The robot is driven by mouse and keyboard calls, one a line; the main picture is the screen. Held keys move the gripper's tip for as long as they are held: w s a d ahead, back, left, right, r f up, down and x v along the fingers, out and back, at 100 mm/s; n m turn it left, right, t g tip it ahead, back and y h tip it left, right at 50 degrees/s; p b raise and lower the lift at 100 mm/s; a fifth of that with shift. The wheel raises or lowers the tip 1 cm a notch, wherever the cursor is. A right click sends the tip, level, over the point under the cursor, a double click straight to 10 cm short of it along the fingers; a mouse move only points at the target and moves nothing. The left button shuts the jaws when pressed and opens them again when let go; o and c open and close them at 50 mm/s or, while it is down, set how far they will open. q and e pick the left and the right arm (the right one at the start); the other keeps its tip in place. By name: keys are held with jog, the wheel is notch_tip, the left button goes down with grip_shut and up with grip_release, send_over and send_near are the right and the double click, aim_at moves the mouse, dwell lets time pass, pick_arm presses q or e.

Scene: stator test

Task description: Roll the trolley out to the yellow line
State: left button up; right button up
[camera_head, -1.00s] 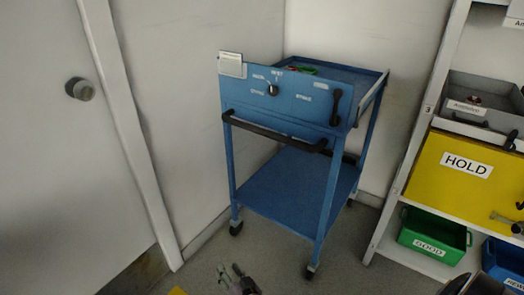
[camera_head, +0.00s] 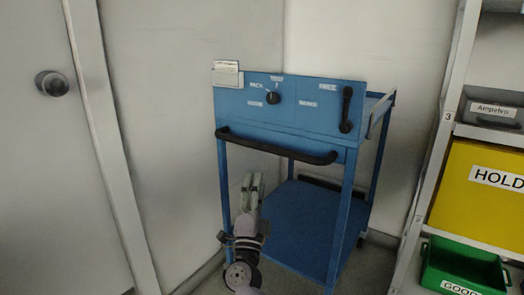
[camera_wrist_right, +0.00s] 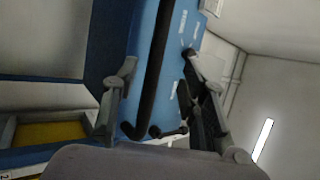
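The blue trolley (camera_head: 310,118) stands against the wall, its front panel facing me. A black push handle (camera_head: 276,149) runs across its front. The panel carries a dial (camera_head: 273,98) and a black lever (camera_head: 346,108). My right gripper (camera_head: 252,182) is just below the handle's left part, in front of the trolley. In the right wrist view its fingers (camera_wrist_right: 160,100) are apart, with the black handle (camera_wrist_right: 155,65) ahead between them and not gripped. My left gripper is not in view. The yellow line is not in view.
A white door with a round knob (camera_head: 52,84) is at the left. A shelf unit (camera_head: 432,150) on the right holds a yellow HOLD bin (camera_head: 480,207) and a green bin (camera_head: 465,268). The trolley's lower shelf (camera_head: 305,215) looks empty.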

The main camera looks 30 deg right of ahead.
aim_at(262, 147)
jog(key=b+x, duration=0.2)
jog(key=x, duration=1.1)
jog(key=shift+d, duration=0.1)
jog(key=shift+c, duration=0.2)
grip_shut()
